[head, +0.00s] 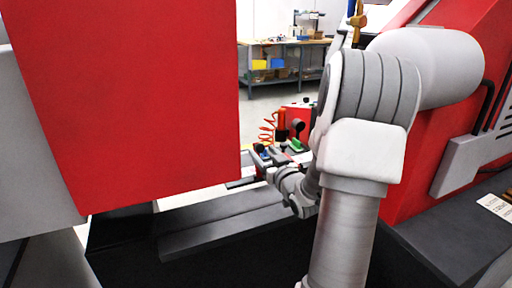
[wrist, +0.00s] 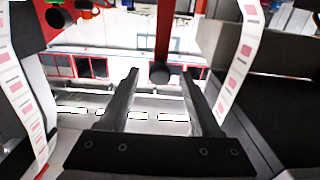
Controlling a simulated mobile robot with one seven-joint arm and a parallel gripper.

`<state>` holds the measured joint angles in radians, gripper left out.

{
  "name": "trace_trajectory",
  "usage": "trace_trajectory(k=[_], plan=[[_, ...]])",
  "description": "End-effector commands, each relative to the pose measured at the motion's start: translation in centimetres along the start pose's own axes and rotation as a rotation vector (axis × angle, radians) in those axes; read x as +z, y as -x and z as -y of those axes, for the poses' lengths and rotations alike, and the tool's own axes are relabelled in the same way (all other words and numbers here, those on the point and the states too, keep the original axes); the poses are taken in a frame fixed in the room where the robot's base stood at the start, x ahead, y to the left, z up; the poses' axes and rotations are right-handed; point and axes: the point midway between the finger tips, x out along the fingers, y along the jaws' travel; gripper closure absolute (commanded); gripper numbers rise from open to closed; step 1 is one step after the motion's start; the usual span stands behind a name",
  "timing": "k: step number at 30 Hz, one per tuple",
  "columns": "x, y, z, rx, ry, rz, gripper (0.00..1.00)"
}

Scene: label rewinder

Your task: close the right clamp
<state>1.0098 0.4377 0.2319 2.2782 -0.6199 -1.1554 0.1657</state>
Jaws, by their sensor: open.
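In the wrist view my gripper (wrist: 160,75) is open, with its two dark fingers apart and nothing held between them. A red bar (wrist: 163,32) hangs from the top of that view and ends in a black round knob (wrist: 159,73). The knob appears between the fingertips; I cannot tell whether it lies between them in depth or beyond them. The bar may be the right clamp's lever, but I cannot confirm this. In the head view my arm covers much of the work area, and no clamp can be made out clearly there.
Printed label strips run at the left (wrist: 22,95) and right (wrist: 238,65) of the wrist view, close beside the gripper. In the head view a large red panel (head: 130,100) blocks the left. A workbench (head: 285,60) stands far behind, beyond open floor.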

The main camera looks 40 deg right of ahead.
Motion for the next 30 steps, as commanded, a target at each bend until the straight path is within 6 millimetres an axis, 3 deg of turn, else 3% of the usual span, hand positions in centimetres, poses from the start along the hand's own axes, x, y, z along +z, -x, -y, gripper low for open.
trace_trajectory(k=[3,9,22,30], plan=[[0.2,-2.5,0.1,-0.003,0.000,-0.001,0.36],[0.1,-5.0,0.0,-0.001,0.000,-0.001,0.36],[0.0,-6.0,0.0,0.000,0.000,0.001,0.36],[0.0,-5.9,0.0,0.000,0.000,0.001,0.82]])
